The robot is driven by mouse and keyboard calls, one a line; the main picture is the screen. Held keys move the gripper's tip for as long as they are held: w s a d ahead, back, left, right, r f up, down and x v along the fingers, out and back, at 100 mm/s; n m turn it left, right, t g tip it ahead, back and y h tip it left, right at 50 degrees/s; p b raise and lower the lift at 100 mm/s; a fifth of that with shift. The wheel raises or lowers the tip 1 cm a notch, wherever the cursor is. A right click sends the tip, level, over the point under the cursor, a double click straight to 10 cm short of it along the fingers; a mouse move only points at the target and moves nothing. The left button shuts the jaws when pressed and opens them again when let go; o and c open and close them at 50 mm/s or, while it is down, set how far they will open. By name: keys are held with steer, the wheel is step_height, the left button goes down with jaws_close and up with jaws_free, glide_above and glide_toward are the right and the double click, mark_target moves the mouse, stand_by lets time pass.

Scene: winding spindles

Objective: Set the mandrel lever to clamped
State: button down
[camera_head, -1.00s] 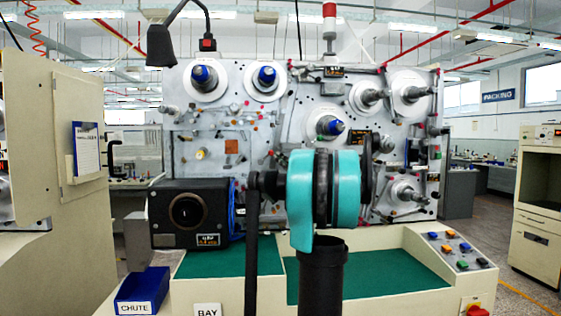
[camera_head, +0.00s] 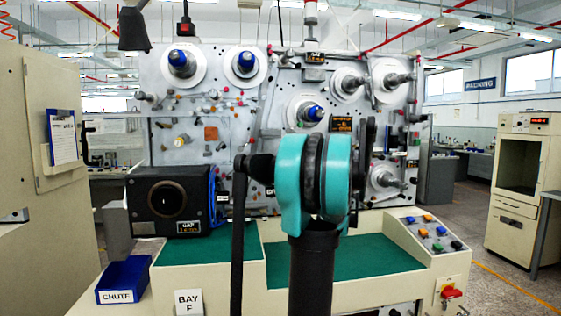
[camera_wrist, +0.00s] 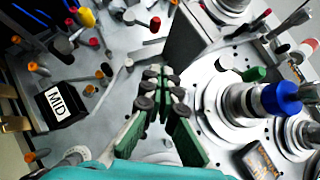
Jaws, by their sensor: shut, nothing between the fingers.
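My gripper (camera_wrist: 160,78) is shut and empty in the wrist view, its green fingers close together in front of the grey machine panel. A spindle with a blue cap (camera_wrist: 280,98) stands to the right of the fingers. A short green-knobbed lever (camera_wrist: 255,74) shows just above that spindle, apart from the fingertips. Other levers with red, yellow and orange knobs stand to the left; I cannot tell for certain which one is the mandrel lever. In the head view the blue-capped spindle (camera_head: 312,113) shows above my arm, which hides my gripper.
A dark block (camera_wrist: 195,42) rises beyond the fingertips. In the head view, a black winder box (camera_head: 170,201), a blue chute bin (camera_head: 124,279) and a button panel (camera_head: 432,234) stand around the green worktop (camera_head: 380,256).

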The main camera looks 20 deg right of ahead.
steer(key=shift+s, duration=0.1)
steer(key=shift+a+f, duration=0.2)
steer(key=shift+f, duration=0.75)
glide_toward(247, 144)
steer(key=w+d, duration=0.4)
steer(key=shift+w+a+r, duration=0.1)
steer(key=shift+a+r, duration=1.4)
steer(key=shift+r, duration=0.3)
